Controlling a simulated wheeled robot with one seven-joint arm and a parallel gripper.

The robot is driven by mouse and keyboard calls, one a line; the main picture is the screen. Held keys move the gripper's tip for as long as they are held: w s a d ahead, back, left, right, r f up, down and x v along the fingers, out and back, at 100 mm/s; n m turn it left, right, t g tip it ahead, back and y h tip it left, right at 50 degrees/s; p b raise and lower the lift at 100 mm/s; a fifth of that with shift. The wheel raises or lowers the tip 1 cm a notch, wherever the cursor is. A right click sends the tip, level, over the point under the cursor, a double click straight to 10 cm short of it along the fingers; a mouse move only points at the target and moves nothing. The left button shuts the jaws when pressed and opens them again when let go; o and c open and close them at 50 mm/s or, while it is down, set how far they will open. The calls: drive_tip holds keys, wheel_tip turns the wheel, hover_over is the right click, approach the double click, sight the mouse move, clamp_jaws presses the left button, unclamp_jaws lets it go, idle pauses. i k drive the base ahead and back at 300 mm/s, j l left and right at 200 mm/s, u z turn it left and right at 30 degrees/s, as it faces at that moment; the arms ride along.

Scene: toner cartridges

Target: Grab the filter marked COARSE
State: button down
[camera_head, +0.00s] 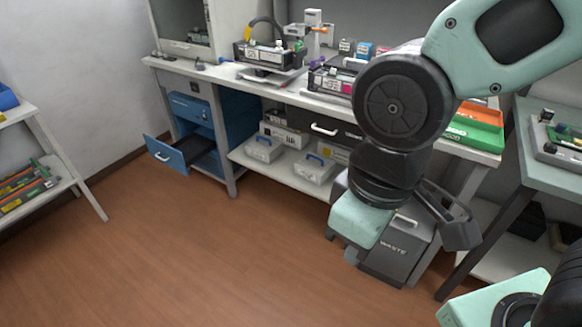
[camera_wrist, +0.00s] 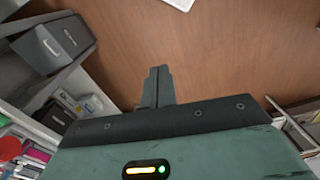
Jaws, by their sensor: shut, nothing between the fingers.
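My gripper (camera_head: 351,256) hangs in front of the bench, above the wooden floor and beside the waste bin. In the wrist view its fingers (camera_wrist: 157,86) are together with nothing between them. I cannot make out a filter marked COARSE in either view. A few small boxes stand at the back of the bench, among them a white one (camera_head: 346,46) and a blue one (camera_head: 364,50). Their labels are too small to read. My arm hides part of the bench top to their right.
The long bench (camera_head: 225,74) carries printer-like devices, with white cases (camera_head: 264,148) on its lower shelf. A blue drawer (camera_head: 166,154) sticks out at the left. The grey WASTE bin (camera_head: 398,262) stands close to my gripper. An orange and green tray (camera_head: 478,122) lies at the right. Open floor lies left.

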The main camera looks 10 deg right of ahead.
sight(266, 149)
drive_tip(key=i+j, duration=0.3)
drive_tip(key=i+j+z, duration=0.1)
drive_tip(key=i+j, duration=0.25)
drive_tip(key=j, duration=0.15)
drive_tip(key=i+j+z, duration=0.1)
drive_tip(key=i+j, duration=0.45)
drive_tip(key=j, duration=0.3)
drive_tip(key=i+j+z, duration=0.1)
drive_tip(key=i+j, duration=0.2)
drive_tip(key=j, duration=0.15)
drive_tip(key=i+j, duration=0.25)
drive_tip(key=j, duration=0.2)
drive_tip(key=i+l+z, duration=0.05)
